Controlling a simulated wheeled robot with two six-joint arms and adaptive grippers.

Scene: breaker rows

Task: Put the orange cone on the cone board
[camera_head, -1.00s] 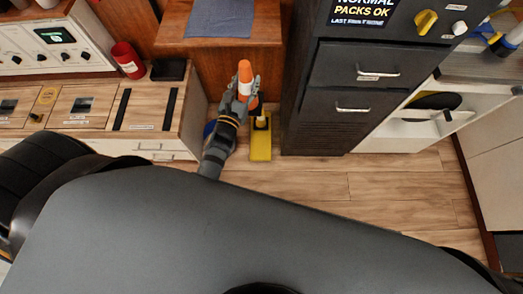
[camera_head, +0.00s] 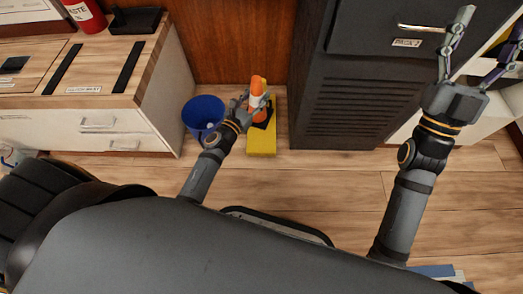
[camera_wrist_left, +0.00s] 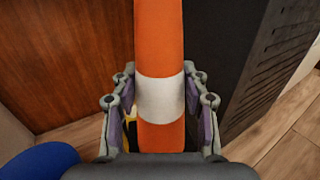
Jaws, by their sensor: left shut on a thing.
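The orange cone (camera_head: 257,86) with a white band is upright or nearly so in the head view. My left gripper (camera_head: 252,104) is shut around it. In the left wrist view the cone (camera_wrist_left: 160,45) runs between the two fingers (camera_wrist_left: 159,108), and its lower end is hidden. The yellow cone board (camera_head: 261,142) lies on the floor just under and beside the cone. A black base shows at the cone's foot, over the board. I cannot tell whether the cone rests on the board. My right gripper (camera_head: 484,48) is open and empty, high at the right.
A blue bucket (camera_head: 203,113) stands on the floor left of my left gripper. A drawer unit (camera_head: 110,130) is further left, and a dark cabinet (camera_head: 350,105) stands close right of the board. A wooden panel (camera_head: 235,40) is behind. The floor in front is clear.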

